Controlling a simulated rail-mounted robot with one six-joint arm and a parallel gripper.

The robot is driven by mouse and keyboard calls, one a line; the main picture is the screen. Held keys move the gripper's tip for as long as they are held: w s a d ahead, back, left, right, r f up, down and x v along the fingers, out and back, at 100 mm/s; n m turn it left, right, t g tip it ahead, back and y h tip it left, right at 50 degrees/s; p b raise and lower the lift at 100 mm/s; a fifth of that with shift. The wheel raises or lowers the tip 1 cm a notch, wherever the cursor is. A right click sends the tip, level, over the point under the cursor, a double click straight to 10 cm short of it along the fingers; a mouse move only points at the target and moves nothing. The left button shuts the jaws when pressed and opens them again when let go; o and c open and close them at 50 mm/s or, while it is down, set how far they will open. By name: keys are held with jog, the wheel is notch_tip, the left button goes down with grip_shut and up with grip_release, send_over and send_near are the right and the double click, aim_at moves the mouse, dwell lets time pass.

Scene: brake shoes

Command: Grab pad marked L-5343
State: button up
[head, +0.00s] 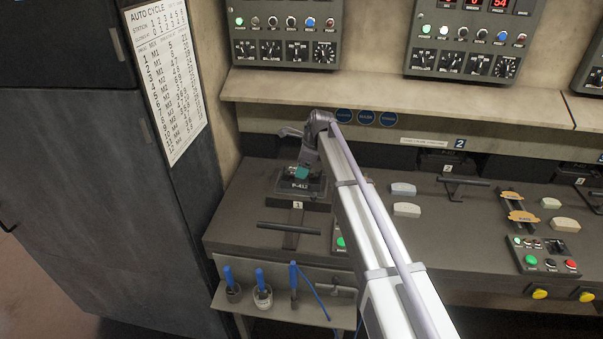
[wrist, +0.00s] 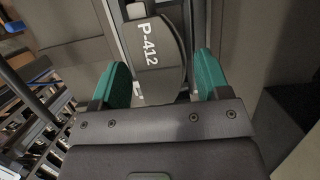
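My gripper (head: 302,171) hangs over the station marked 1 at the left of the bench. In the wrist view, its two teal fingers (wrist: 161,70) are apart, with nothing clamped between them. A dark curved piece marked P-412 (wrist: 157,55) lies beyond and between the fingertips; I cannot tell the exact gap. I can read no L-5343 marking in either view. Two pale pads, an upper one (head: 403,189) and a lower one (head: 406,210), lie on the bench right of my arm. Two more pale pads (head: 551,203) (head: 564,224) lie farther right. Their markings are unreadable.
Two orange-tan pieces (head: 523,216) sit on a rail mount beside a button panel (head: 543,256). A black bar handle (head: 289,228) is in front of station 1. A shelf (head: 400,103) runs above the bench. Blue-handled tools (head: 261,290) stand on the low front ledge.

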jog(key=c, duration=0.9)
jog(key=shift+o, duration=0.2)
jog(key=shift+r, duration=0.1)
